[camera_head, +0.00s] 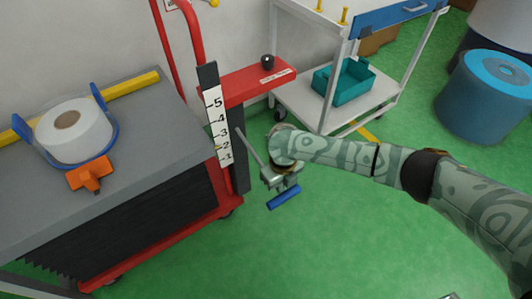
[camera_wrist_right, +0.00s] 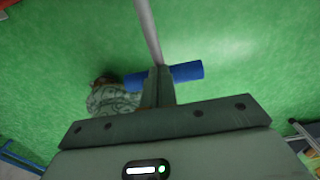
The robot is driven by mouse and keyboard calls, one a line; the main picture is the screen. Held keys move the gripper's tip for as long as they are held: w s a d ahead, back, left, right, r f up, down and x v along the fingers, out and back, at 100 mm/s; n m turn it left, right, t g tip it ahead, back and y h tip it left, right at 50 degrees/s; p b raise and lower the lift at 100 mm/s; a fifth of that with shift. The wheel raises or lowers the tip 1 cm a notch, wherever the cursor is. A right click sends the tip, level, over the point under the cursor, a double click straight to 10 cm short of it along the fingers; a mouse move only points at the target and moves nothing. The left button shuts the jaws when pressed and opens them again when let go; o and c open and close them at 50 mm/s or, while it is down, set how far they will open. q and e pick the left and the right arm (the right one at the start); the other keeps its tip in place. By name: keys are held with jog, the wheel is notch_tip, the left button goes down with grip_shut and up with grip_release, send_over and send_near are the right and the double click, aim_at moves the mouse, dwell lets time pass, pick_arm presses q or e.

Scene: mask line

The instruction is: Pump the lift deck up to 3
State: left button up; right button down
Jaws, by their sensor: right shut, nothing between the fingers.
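The lift deck (camera_head: 150,125) is a grey platform over a black bellows on a red wheeled frame. A white scale (camera_head: 217,125) marked 1 to 5 stands at its right corner; the deck edge meets it low, around 2, though the exact reading is hard to tell. The pump lever (camera_head: 249,147) is a grey rod with a blue crossbar handle (camera_head: 284,197). My right gripper (camera_head: 281,184) is shut and empty at the handle. In the right wrist view, its fingers (camera_wrist_right: 157,88) overlap the middle of the blue bar (camera_wrist_right: 187,71); contact is unclear. My left gripper is out of view.
A white roll (camera_head: 73,130) in a blue holder and an orange piece (camera_head: 90,174) sit on the deck. A red shelf (camera_head: 250,84) with a black knob is behind the scale. A white cart (camera_head: 310,105) holds a teal bin (camera_head: 345,82). Green floor lies open at front.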

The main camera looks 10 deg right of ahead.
jog(key=shift+f, duration=0.1)
